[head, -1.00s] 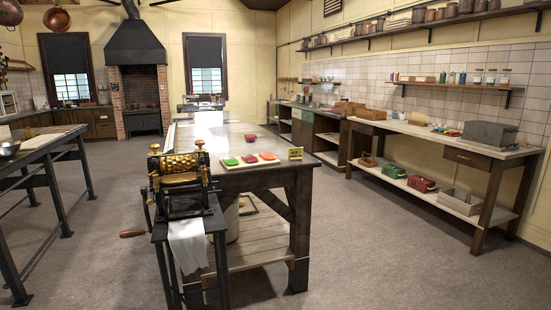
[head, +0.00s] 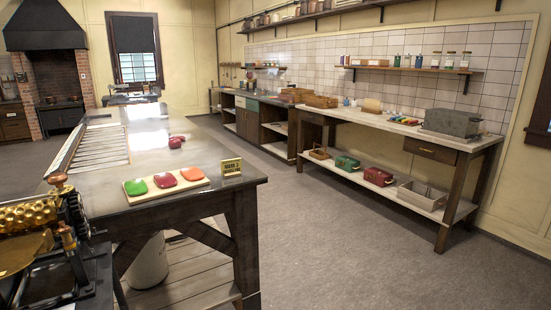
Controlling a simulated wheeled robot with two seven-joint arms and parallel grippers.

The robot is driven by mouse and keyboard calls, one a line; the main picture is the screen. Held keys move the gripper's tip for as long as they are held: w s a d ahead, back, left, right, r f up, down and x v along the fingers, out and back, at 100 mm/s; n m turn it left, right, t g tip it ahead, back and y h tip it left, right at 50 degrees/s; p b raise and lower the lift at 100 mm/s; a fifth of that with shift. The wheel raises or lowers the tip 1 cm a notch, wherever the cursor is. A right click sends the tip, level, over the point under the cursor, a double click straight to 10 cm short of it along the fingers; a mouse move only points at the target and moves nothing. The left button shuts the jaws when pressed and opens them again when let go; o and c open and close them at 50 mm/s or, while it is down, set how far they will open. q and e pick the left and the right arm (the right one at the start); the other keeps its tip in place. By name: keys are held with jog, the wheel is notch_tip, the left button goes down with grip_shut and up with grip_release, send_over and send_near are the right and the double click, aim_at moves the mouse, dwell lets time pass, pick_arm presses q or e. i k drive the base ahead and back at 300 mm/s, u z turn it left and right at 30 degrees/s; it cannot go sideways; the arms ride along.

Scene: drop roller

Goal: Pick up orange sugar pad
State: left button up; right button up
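The orange sugar pad (head: 192,174) lies at the right end of a pale board (head: 146,193) on the near end of the dark-legged worktable (head: 190,148). A red pad (head: 165,180) lies in the middle of the board, and a green pad (head: 135,187) lies at its left end. Neither of my grippers shows in the head view.
A small sign (head: 231,167) stands right of the board. The brass drop roller (head: 35,225) stands at the lower left, close to the table. A dark red object (head: 176,142) sits farther back on the table. Open floor (head: 335,245) lies between the table and the right bench (head: 400,130).

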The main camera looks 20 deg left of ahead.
aim_at(192, 173)
jog(key=u, duration=0.2)
jog(key=i, duration=1.65)
jog(key=u, duration=0.85)
